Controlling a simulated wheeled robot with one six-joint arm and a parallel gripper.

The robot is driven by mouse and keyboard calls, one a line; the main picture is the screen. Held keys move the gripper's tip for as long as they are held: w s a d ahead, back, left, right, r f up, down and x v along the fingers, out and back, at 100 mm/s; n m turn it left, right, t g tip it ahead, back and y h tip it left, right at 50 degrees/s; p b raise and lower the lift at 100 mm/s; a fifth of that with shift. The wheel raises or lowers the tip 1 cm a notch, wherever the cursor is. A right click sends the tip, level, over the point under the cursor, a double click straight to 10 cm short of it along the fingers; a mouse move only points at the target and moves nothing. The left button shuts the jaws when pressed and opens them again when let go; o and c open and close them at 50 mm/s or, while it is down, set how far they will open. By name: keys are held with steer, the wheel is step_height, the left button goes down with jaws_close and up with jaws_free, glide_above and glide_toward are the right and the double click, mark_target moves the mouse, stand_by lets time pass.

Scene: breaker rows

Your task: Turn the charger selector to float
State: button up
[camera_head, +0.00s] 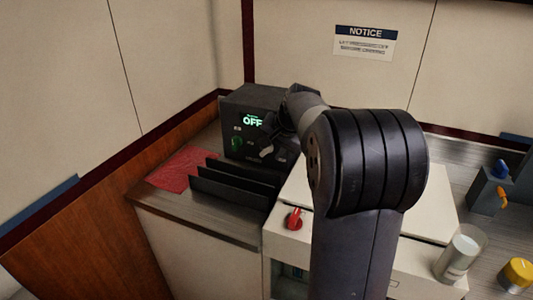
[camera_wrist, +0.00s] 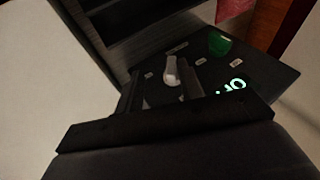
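The charger (camera_head: 233,108) is a dark box at the back with a lit green display (camera_head: 252,121) reading OFF. In the wrist view its panel shows a pale grey selector knob (camera_wrist: 171,72), small labels around it, and the display (camera_wrist: 231,87) beside it. A green knob (camera_wrist: 219,43) sits on the same panel, also in the head view (camera_head: 237,143). My gripper (camera_wrist: 160,88) is open, its two dark fingers spread either side of the selector knob's line. Whether the fingers touch it I cannot tell.
Dark upright dividers (camera_head: 230,182) stand in front of the charger, with a red mat (camera_head: 184,168) to their left. A pale cabinet with a red knob (camera_head: 295,219) lies nearer. A glass (camera_head: 460,254) and a yellow knob (camera_head: 518,272) are at right.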

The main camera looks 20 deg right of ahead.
mark_target(268, 149)
steer(key=w+f, duration=0.1)
steer(key=w, duration=0.1)
steer(key=w+f+m+t, duration=0.1)
steer(key=w+f, duration=0.1)
steer(key=w+d+f+t, duration=0.1)
steer(key=w+f, duration=0.1)
steer(key=shift+w+f+m, duration=0.2)
steer(key=shift+w+m, duration=0.1)
stand_by(0.3)
steer(key=shift+c, duration=0.2)
jaws_close()
